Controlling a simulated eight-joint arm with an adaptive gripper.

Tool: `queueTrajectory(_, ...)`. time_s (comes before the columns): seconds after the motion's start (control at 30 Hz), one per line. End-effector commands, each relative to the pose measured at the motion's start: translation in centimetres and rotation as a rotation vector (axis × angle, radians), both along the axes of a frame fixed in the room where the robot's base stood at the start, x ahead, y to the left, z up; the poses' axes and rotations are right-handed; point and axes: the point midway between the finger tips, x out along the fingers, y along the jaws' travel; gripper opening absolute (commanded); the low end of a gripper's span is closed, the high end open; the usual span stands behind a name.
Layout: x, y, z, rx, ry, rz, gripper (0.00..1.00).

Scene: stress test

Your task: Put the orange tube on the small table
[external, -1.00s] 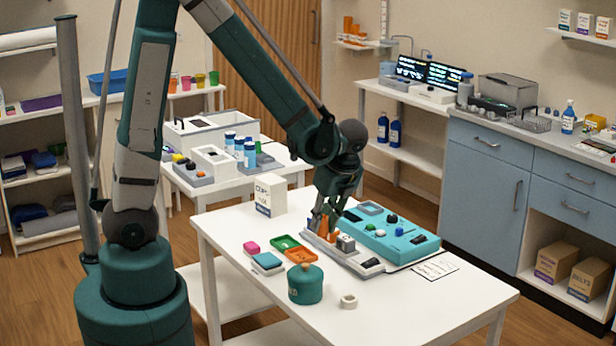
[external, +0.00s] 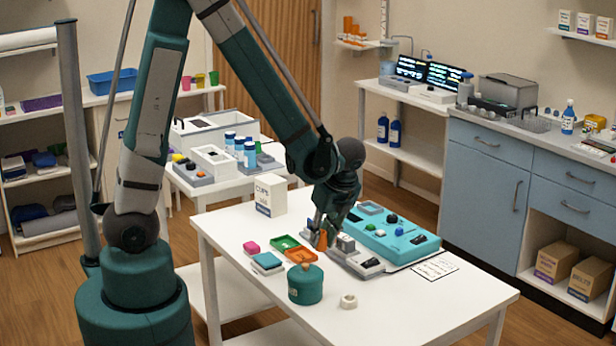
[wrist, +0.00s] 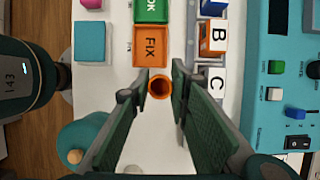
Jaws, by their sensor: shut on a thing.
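My gripper (external: 320,234) is over the near white table (external: 400,310), and its fingers also show in the wrist view (wrist: 163,85). It is shut on the orange tube (wrist: 160,87), whose round open top shows between the fingertips. In the external view the orange tube (external: 322,241) is partly hidden by the fingers. It looks upright, beside the grey rack with lettered labels (wrist: 217,75). I cannot tell how far its bottom is above the table. A second white table (external: 205,185) stands behind, with bottles and boxes on it.
A green tray (external: 285,243) and an orange tray marked FIX (wrist: 151,45) lie left of the tube. A teal lidded pot (external: 305,287) and a white ring (external: 348,301) stand in front. A turquoise panel (external: 395,235) lies right. The near table's front is mostly clear.

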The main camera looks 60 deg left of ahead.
Motion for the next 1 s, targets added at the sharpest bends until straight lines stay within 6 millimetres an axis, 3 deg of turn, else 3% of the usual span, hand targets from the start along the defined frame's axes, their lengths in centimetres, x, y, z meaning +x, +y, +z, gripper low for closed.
queueTrajectory(0.17, 0.0, 0.0, -1.2, 0.000, 0.000, 0.000, 0.11)
queueTrajectory(0.67, 0.0, 0.0, -1.8, 0.000, 0.000, 0.000, 0.11)
queueTrajectory(1.0, 0.0, 0.0, -4.9, 0.000, 0.000, 0.000, 0.11)
